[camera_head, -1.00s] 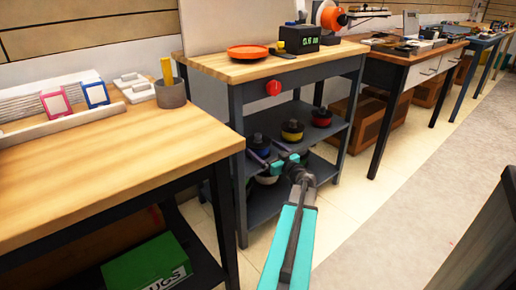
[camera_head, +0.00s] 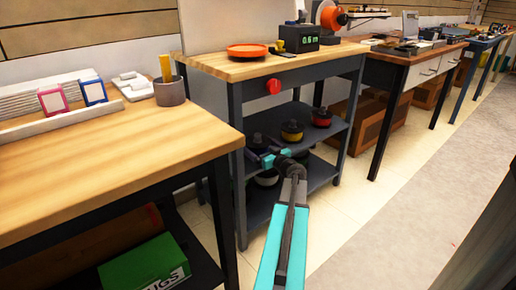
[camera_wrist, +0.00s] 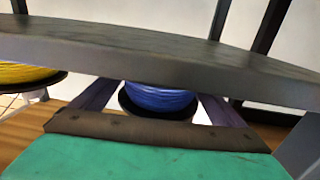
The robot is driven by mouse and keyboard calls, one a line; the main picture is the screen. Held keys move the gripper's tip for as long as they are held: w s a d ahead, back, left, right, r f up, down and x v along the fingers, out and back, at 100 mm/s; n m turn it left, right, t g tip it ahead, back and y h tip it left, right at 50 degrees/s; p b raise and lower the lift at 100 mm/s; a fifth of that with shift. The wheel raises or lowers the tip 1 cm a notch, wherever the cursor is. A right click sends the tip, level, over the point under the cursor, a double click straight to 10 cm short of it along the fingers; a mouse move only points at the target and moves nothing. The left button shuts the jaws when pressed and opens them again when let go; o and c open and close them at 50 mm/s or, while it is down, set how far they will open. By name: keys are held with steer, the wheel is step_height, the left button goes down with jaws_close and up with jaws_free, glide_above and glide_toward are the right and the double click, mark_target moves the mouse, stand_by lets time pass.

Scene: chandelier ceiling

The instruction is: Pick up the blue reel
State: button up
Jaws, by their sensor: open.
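The blue reel (camera_wrist: 160,98) shows in the wrist view with its dark flange, below a thick grey shelf edge that hides its top. My gripper (camera_wrist: 158,104) is open, with one purple finger on each side of the reel in the picture. Whether the fingers touch it cannot be told. In the head view my gripper (camera_head: 258,158) is at the left part of the shelf unit, by the middle shelf's front edge. I cannot make out the blue reel there; my gripper and the shelf cover that area.
The middle shelf (camera_head: 322,137) holds a yellow reel (camera_head: 291,131) and a red reel (camera_head: 321,117). Another yellow reel (camera_wrist: 25,76) shows at left in the wrist view. A wooden workbench (camera_head: 110,165) stands close on the left. The floor (camera_head: 390,210) at right is clear.

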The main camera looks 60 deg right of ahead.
mark_target(260, 138)
steer(key=c, duration=1.5)
steer(key=shift+r, duration=0.2)
steer(key=shift+r+p, duration=0.4)
steer(key=shift+r, duration=0.15)
steer(key=shift+s+r+p, duration=0.2)
steer(key=shift+r+p, duration=0.15)
steer(key=shift+r, duration=0.3)
steer(key=shift+s+r+p, duration=0.15)
steer(key=shift+r+p, duration=0.2)
steer(key=shift+r, duration=0.25)
steer(key=s+r+p, duration=0.1)
steer(key=s+p, duration=0.2)
steer(key=s, duration=1.2)
steer(key=shift+s+a, duration=0.15)
